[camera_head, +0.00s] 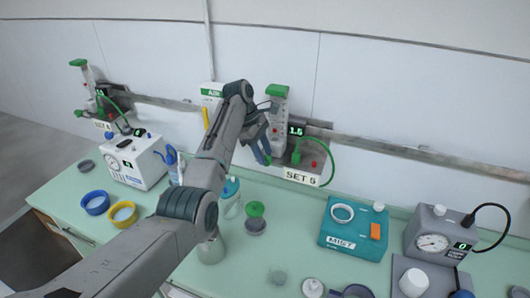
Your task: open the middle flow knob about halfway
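The middle flow unit (279,117) is a clear upright tube with a green top on the wall rail. Its small display (296,130) shows green digits that look like 1.5 or 1.6. A card reading "SET 5" (301,177) sits below it. My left gripper (264,153) is at the lower left side of this unit, with its fingers pointing down. The fingers cover the place where the flow knob would be, so the knob is hidden. I cannot tell whether they touch or grip it. My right gripper is out of view.
Another flow unit (89,88) hangs at the left, above a white machine (135,162). A green "AIR" sign (212,93) is behind my arm. A green hose (331,158) hangs right of the middle unit.

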